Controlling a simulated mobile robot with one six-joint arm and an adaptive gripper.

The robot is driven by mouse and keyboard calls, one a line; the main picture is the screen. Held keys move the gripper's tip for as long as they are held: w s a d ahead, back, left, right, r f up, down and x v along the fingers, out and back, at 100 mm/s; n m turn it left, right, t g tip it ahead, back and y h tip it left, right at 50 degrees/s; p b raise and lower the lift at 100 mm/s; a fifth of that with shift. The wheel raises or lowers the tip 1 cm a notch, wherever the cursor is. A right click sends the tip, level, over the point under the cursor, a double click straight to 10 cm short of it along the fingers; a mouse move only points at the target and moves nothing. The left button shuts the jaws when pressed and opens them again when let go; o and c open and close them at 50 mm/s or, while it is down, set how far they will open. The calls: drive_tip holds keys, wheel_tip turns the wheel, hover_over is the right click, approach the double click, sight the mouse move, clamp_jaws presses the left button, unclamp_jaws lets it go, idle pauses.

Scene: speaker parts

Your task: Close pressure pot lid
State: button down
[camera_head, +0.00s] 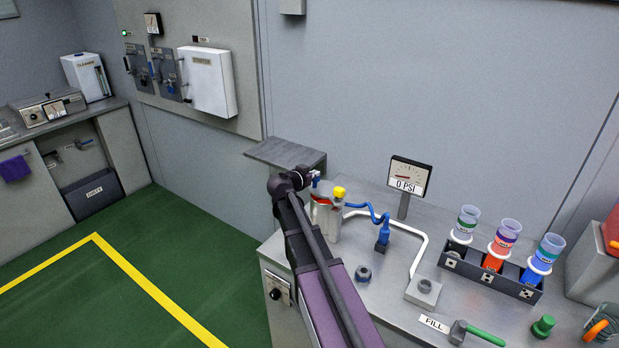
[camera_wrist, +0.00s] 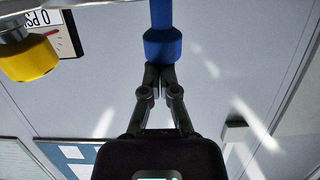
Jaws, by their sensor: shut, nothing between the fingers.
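The metal pressure pot (camera_head: 334,224) stands on the bench near its left end, partly hidden behind my arm. A yellow knob (camera_head: 339,192) sits on its top, and a blue-ended part (camera_head: 316,178) is at its upper left. In the wrist view the yellow knob (camera_wrist: 28,60) is at the upper left and a blue handle (camera_wrist: 165,46) hangs from the top edge. My gripper (camera_wrist: 160,70) is shut and empty, its fingertips at the blue handle's end. I cannot tell if they touch. In the head view my gripper (camera_head: 305,174) is beside the pot's top. The lid's position is unclear.
A blue hose (camera_head: 365,207) runs from the pot to a blue fitting (camera_head: 382,238). A gauge (camera_head: 410,175) reading 0 PSI stands behind. A rack (camera_head: 490,277) of coloured cups is at the right.

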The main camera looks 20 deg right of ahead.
drive_tip(key=shift+a, duration=0.2)
drive_tip(key=shift+d, duration=0.2)
drive_tip(key=shift+r+p, duration=0.1)
drive_tip(key=shift+p, duration=0.2)
wheel_tip(320, 180, up, 4)
drive_tip(key=p, duration=0.4)
drive_tip(key=s+a+f+b, duration=0.3)
drive_tip(key=s+a, duration=0.2)
drive_tip(key=a, duration=0.3)
drive_tip(key=shift+f+b, duration=0.3)
drive_tip(key=shift+b, duration=0.05)
idle(0.4)
